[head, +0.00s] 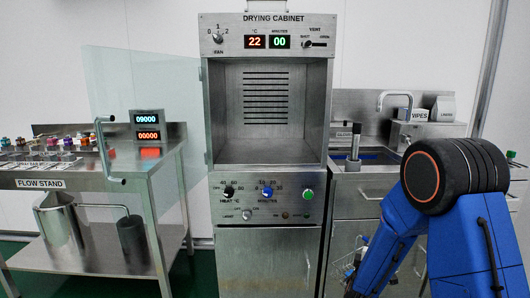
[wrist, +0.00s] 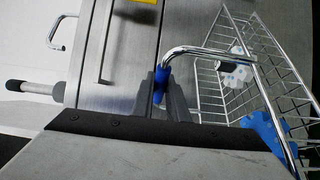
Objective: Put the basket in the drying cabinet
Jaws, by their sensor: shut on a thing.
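The drying cabinet (head: 328,120) stands upright in the middle of the head view. Its glass door (head: 135,110) is swung open to the left, and its steel chamber (head: 265,130) looks empty. My gripper (wrist: 170,98) is shut on the blue grip of the basket's bent metal handle in the wrist view. The wire basket (wrist: 207,98) hangs to the right of the gripper, with white and blue parts in or on it. In the head view, a small part of the basket (head: 348,268) shows low at the right, left of my blue arm, which hides the rest.
The flow stand (head: 95,182) with several small coloured caps is at the left, with a steel jug (head: 57,222) on its lower shelf. The open door's handle (head: 104,150) sticks out there. A sink counter (head: 365,183) with drawers is right of the cabinet.

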